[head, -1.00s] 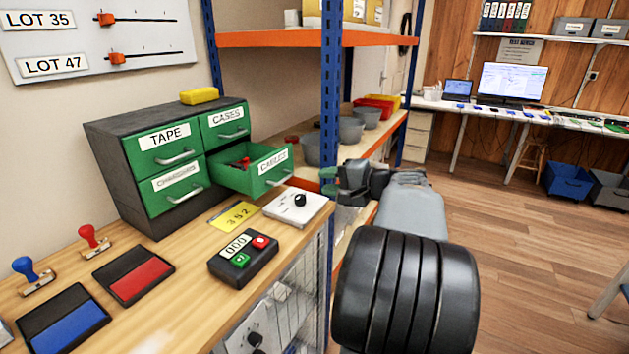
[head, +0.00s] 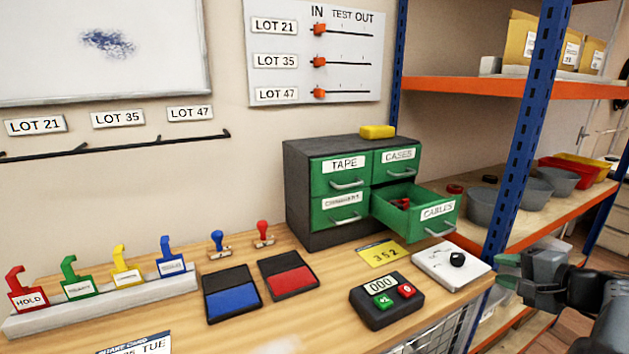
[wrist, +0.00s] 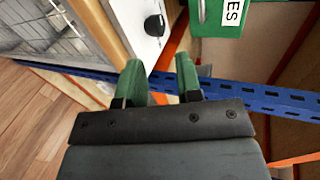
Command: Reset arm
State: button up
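My gripper (head: 528,262) is at the right edge of the head view, beside the blue shelf upright and right of the bench end. In the wrist view its two green fingertips (wrist: 160,82) stand apart with nothing between them. The drawer cabinet (head: 299,195) stands on the bench with its CABLES drawer (head: 438,221) pulled out and small dark and red items inside. The CABLES drawer's front also shows at the top of the wrist view (wrist: 216,18), apart from my fingers.
The blue upright (head: 521,140) and orange shelf beam (head: 470,84) are close to my arm. A white box with a black knob (head: 451,264), a counter (head: 386,300), ink pads (head: 232,296) and coloured tags (head: 80,278) sit on the bench (head: 240,335). Grey bins (head: 537,195) stand on the shelf.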

jog(key=s+a+f+n+g+h+p, duration=0.1)
jog(key=s+a+f+n+g+p, duration=0.1)
jog(key=s+a+f+g+p, duration=0.3)
jog(key=a+f+n+g+h+p, duration=0.1)
jog(key=a+n+g, duration=0.2)
jog(key=a, duration=0.3)
jog(key=s+a+r+n+h+p, duration=0.1)
jog(key=s+a+r+n+p, duration=0.1)
jog(key=a, duration=0.5)
jog(key=s+a+r+n+g+h+p, duration=0.1)
jog(key=a+r+n+p, duration=0.4)
jog(key=a+n+p, duration=0.1)
jog(key=shift+s+a+n+h, duration=0.4)
jog(key=shift+a+n, duration=0.2)
jog(key=shift+n, duration=0.3)
